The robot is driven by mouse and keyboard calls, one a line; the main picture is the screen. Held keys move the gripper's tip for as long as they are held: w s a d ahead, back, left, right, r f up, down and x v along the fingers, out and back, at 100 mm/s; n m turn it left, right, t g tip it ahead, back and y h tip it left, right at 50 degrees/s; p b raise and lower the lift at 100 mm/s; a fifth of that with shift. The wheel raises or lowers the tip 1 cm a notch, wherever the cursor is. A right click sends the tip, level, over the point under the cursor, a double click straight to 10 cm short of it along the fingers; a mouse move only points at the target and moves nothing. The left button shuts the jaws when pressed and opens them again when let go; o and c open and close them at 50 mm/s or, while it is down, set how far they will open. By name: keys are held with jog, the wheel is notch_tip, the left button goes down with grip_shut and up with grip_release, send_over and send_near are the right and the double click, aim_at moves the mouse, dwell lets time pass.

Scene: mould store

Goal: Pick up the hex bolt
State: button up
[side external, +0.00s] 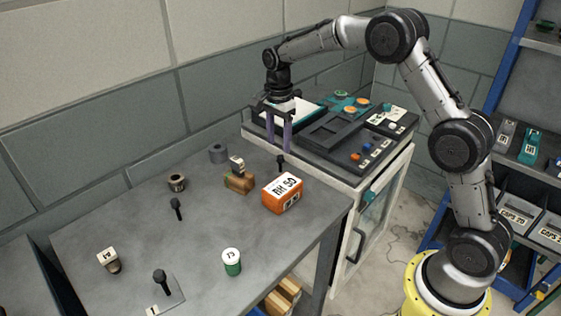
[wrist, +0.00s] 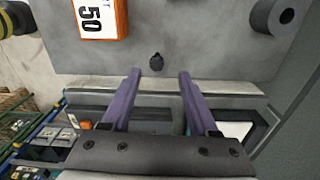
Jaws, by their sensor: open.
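A dark hex bolt (side external: 280,162) stands head up near the table's back right edge, behind the orange block. Its round-looking head (wrist: 156,60) shows in the wrist view just beyond the gap between my fingertips. My gripper (side external: 279,146) points down just above this bolt, with its two purple fingers apart and nothing between them. In the wrist view my gripper (wrist: 159,73) has its fingertips on either side of the line to the bolt head; I see no contact. Two similar dark bolts (side external: 177,207) (side external: 159,280) stand farther left on the table.
The orange block (side external: 283,193) is close to the bolt; it also shows in the wrist view (wrist: 100,18). A brown block (side external: 238,183), a grey cylinder (side external: 218,153) and a white-topped green jar (side external: 232,262) stand around. A dark-topped cabinet (side external: 330,158) adjoins the table. Mid-table is mostly clear.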

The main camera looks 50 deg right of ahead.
aim_at(281, 156)
jog(key=shift+s+f, duration=0.15)
jog(key=shift+f, duration=1.4)
jog(key=shift+s+f, duration=0.1)
jog(key=shift+f, duration=1.45)
grip_shut()
